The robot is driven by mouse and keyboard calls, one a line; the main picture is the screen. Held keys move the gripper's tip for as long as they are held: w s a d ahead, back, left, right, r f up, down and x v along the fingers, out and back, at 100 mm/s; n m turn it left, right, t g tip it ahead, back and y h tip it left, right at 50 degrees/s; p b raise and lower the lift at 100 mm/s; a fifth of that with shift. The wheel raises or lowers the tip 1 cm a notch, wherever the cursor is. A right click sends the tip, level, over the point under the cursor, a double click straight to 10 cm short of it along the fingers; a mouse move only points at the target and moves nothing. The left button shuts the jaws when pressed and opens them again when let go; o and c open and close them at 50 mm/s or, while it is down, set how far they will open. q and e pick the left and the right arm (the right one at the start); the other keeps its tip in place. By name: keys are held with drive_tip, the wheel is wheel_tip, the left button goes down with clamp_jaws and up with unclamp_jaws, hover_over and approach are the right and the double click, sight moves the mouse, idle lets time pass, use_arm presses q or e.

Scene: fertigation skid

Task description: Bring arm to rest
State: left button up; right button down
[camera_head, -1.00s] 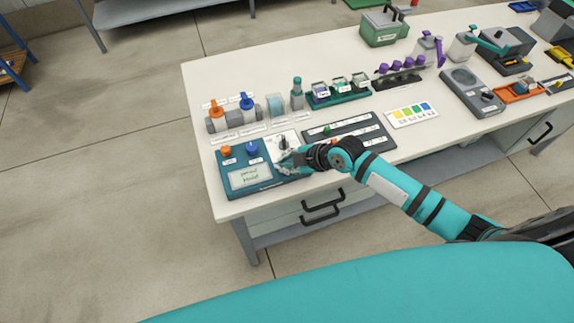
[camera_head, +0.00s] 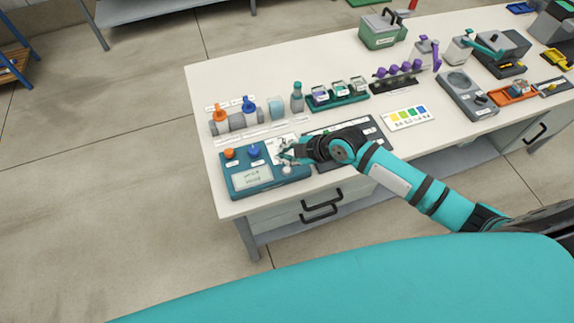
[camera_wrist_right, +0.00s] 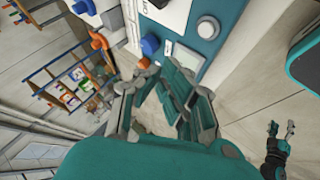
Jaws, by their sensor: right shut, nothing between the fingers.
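My right arm (camera_head: 405,180) comes in from the right over the front of the white table. Its gripper (camera_head: 284,154) is shut and empty. It is over the right part of the teal control box (camera_head: 268,184), near the white plate with a dark knob. In the right wrist view the gripper (camera_wrist_right: 165,85) shows large, with the teal box (camera_wrist_right: 225,40) beyond it. I cannot tell the exact gap to the box. A gripper (camera_wrist_right: 278,140) at the lower right of the wrist view is probably my left one. The head view does not show my left gripper.
The teal box bears an orange knob (camera_head: 230,153), a blue knob (camera_head: 254,150) and a display. A dark panel (camera_head: 372,140) lies under the forearm. Orange and blue valves (camera_head: 220,114), a colour chart (camera_head: 408,117) and a grey scale (camera_head: 466,92) stand farther back. Drawer handles face the front.

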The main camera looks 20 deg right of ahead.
drive_tip(key=s+a+m+g+h, duration=0.1)
drive_tip(key=s+a+m+h, duration=0.15)
drive_tip(key=s+m, duration=0.65)
drive_tip(key=s+d+r+m+g+h, duration=0.15)
drive_tip(key=s+d+m, duration=0.25)
drive_tip(key=s, duration=0.4)
drive_tip(key=s+d+r+m+g+h, duration=0.1)
drive_tip(key=s+d+r+m+h, duration=0.15)
drive_tip(key=s+d, duration=0.4)
wheel_tip(320, 180, down, 29)
drive_tip(key=s+a+b, duration=0.2)
drive_tip(key=b, duration=0.2)
drive_tip(key=s+d+f+g+b, duration=0.2)
drive_tip(key=s+d+f+b, duration=0.1)
drive_tip(key=s+f, duration=1.4)
wheel_tip(320, 180, down, 4)
drive_tip(key=shift+f, duration=0.1)
